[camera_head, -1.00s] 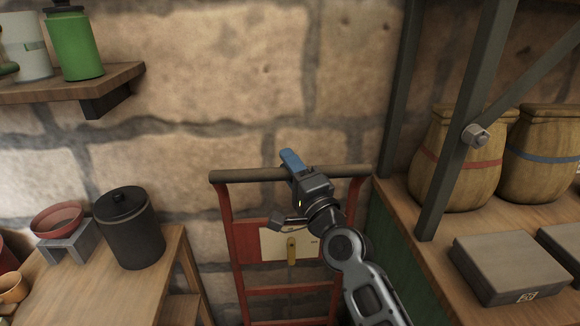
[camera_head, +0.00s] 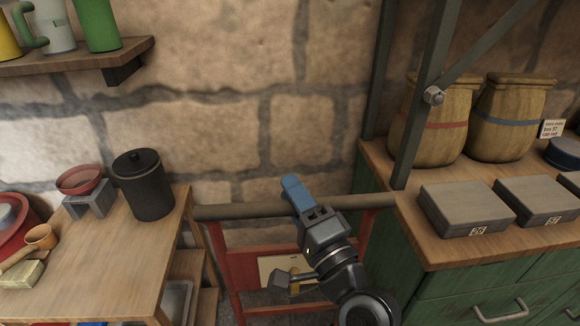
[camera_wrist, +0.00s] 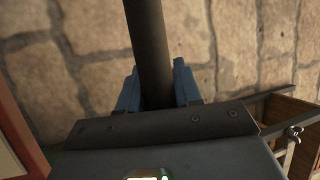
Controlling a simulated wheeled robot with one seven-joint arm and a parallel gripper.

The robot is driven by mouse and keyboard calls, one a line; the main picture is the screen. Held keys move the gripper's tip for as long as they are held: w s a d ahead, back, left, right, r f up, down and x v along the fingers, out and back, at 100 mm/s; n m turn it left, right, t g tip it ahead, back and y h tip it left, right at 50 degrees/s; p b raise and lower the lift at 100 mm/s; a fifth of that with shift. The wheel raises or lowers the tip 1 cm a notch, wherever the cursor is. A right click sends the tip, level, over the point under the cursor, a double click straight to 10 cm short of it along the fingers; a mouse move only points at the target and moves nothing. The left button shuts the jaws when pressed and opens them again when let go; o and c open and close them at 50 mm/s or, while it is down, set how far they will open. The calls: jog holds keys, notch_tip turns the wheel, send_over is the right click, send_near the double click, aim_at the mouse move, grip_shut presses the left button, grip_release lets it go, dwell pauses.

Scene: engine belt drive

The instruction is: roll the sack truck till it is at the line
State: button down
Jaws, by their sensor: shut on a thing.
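The red sack truck (camera_head: 243,268) stands between the wooden table and the green cabinet, in front of the stone wall. Its dark handle bar (camera_head: 240,211) runs across the top. My gripper (camera_head: 294,190) is shut on this bar, a little right of its middle. In the wrist view the bar (camera_wrist: 148,45) passes between the blue fingers of my gripper (camera_wrist: 157,88). A pale plate (camera_head: 277,270) shows on the truck's frame, partly behind my arm. The truck's lower part and wheels are out of view. I see no line on the floor in these frames.
The wooden table (camera_head: 95,250) with a black canister (camera_head: 142,185) stands close on the left. The green cabinet (camera_head: 460,285) with barrels and grey boxes stands close on the right, with a metal post (camera_head: 425,100) at its edge. A shelf (camera_head: 75,60) hangs upper left.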

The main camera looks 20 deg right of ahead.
jog(key=s, duration=0.1)
jog(key=s+a, duration=0.1)
jog(key=s, duration=0.3)
jog(key=shift+s+a+f, duration=0.1)
jog(key=shift+s+a, duration=0.1)
jog(key=shift+a, duration=0.15)
jog(key=c, duration=0.9)
grip_release()
jog(key=shift+o, duration=0.2)
jog(key=b+v, duration=0.3)
jog(key=v, duration=0.4)
jog(key=shift+s, duration=0.35)
